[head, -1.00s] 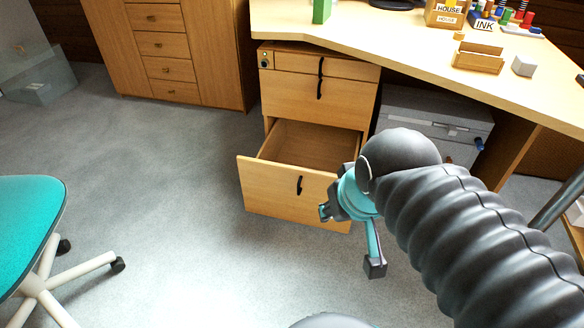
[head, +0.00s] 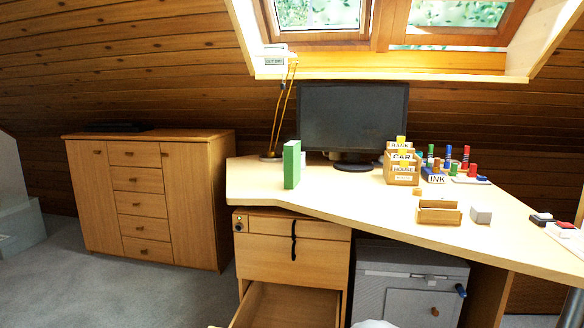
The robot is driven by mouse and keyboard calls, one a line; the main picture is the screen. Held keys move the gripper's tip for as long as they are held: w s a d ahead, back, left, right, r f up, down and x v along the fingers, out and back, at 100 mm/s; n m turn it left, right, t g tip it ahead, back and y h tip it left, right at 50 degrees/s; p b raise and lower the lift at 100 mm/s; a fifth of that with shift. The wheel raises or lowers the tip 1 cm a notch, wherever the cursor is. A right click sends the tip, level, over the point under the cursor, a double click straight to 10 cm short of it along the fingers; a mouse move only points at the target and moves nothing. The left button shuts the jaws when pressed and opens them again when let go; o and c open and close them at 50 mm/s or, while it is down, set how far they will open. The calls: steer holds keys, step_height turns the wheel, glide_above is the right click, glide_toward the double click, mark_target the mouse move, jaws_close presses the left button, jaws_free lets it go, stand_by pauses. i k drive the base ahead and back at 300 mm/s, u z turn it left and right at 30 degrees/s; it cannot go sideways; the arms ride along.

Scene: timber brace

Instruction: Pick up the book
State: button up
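A green book (head: 291,165) stands upright on the left part of the desk (head: 340,205), left of the monitor, with its spine toward me. Nothing touches it that I can see. My gripper is not in this view. A pale rounded shape at the bottom edge is too cut off to make out.
The bottom drawer (head: 285,305) of the cabinet under the desk is pulled open. A lamp (head: 277,115) and a monitor (head: 352,120) stand behind the book. A card box (head: 403,165), ink stamps and a small wooden tray (head: 438,212) are to the right. The desk front is mostly clear.

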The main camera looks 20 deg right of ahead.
mark_target(291, 150)
steer(key=u, duration=0.15)
steer(key=i, duration=0.95)
steer(key=z, duration=0.2)
